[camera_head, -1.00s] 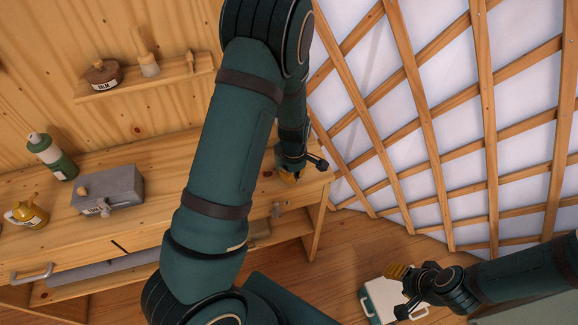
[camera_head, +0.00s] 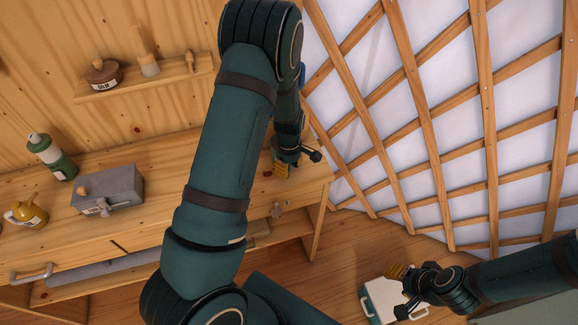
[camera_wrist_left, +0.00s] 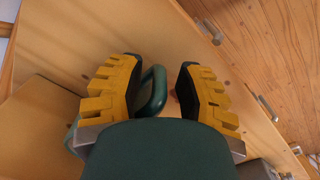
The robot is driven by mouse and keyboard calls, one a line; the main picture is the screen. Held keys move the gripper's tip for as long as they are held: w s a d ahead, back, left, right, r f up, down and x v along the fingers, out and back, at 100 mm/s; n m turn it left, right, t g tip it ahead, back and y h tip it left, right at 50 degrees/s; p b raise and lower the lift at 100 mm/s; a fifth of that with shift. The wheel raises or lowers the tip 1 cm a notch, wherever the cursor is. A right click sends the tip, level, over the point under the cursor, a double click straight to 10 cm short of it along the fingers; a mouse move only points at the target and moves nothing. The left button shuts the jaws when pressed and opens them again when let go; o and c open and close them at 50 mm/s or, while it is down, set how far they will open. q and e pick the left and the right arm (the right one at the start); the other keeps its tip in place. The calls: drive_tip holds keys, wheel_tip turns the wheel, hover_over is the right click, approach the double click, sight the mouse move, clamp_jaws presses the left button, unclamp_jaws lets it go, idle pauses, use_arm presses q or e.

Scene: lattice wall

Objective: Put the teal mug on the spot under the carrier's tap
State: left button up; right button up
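In the left wrist view, a teal loop (camera_wrist_left: 157,88), which looks like the mug's handle, shows between the yellow fingers of my left gripper (camera_wrist_left: 160,88). The fingers are apart, with a gap between the loop and the right finger; I cannot tell whether the left finger touches it. The mug's body is not clearly visible. In the head view my left gripper (camera_head: 282,171) is at the bench's right end, and no mug shows there. A grey box (camera_head: 115,185), apparently the carrier, has a tap (camera_head: 122,206) on its front; no spot is distinguishable under it. My right gripper (camera_head: 398,288) is far from the bench.
The wooden bench (camera_head: 165,160) has free room between the box and my left gripper. A yellow pot (camera_head: 27,215) and a green bottle (camera_head: 52,158) stand left. A shelf (camera_head: 150,85) hangs above. A white case (camera_head: 378,301) is below my right gripper.

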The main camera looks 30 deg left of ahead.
use_arm(q)
wheel_tip(320, 180, up, 12)
drive_tip(key=shift+s+d+f+p, duration=0.1)
drive_tip(key=shift+f+p, duration=0.1)
drive_tip(key=shift+p, duration=0.6)
drive_tip(key=s+d+f+m+h, duration=0.1)
drive_tip(key=s+d+f+m, duration=0.55)
drive_tip(key=d+f, duration=0.35)
drive_tip(key=s+d+f+m+t+h, duration=0.2)
drive_tip(key=s+d+f+m, duration=0.1)
drive_tip(key=s+d+m, duration=0.4)
drive_tip(key=d+m, duration=0.1)
drive_tip(key=d, duration=0.2)
drive_tip(key=shift+h, duration=0.4)
wheel_tip(320, 180, down, 7)
drive_tip(key=b, duration=0.6)
drive_tip(key=shift+s+d+f+b, duration=0.15)
drive_tip(key=shift+s+f+b, duration=0.05)
drive_tip(key=shift+b, duration=0.15)
